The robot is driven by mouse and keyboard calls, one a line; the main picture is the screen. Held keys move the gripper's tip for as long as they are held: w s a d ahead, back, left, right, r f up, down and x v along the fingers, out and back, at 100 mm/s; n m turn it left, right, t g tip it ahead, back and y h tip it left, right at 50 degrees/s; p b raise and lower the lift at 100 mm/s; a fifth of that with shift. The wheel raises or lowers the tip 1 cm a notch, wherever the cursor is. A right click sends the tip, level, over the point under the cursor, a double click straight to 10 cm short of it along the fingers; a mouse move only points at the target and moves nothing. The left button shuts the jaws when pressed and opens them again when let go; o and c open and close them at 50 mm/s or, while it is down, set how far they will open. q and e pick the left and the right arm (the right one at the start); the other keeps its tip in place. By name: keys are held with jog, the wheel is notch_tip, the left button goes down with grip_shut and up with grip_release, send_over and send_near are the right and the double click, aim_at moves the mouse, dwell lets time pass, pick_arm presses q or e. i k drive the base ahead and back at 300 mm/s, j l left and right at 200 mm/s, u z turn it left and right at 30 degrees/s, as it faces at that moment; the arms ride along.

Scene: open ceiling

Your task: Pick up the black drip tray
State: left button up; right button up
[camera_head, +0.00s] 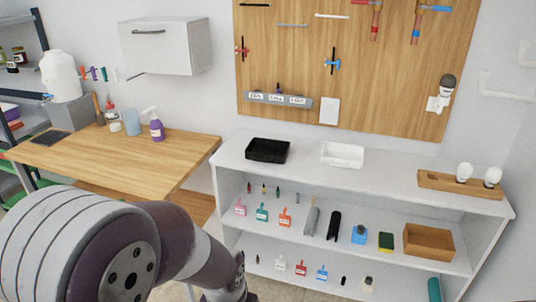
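The black drip tray (267,150) is a small dark rectangular tray. It sits on the white top of the shelf unit, near its left end, to the left of a white tray (342,155). Nothing touches or covers it. My arm comes in at the lower left and its far part points down at the bottom of the picture, in front of the shelf and below the tray's level. No gripper fingers can be made out in this view.
The white shelf unit (390,185) holds several small items on its lower shelves. A wooden holder with bulbs (440,186) stands at its right end. A wooden table (120,155) with bottles stands at the left. A pegboard (390,75) hangs behind. The shelf top around both trays is clear.

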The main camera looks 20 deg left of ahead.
aim_at(259, 149)
jog(key=i+u, duration=0.15)
jog(key=i, duration=1.8)
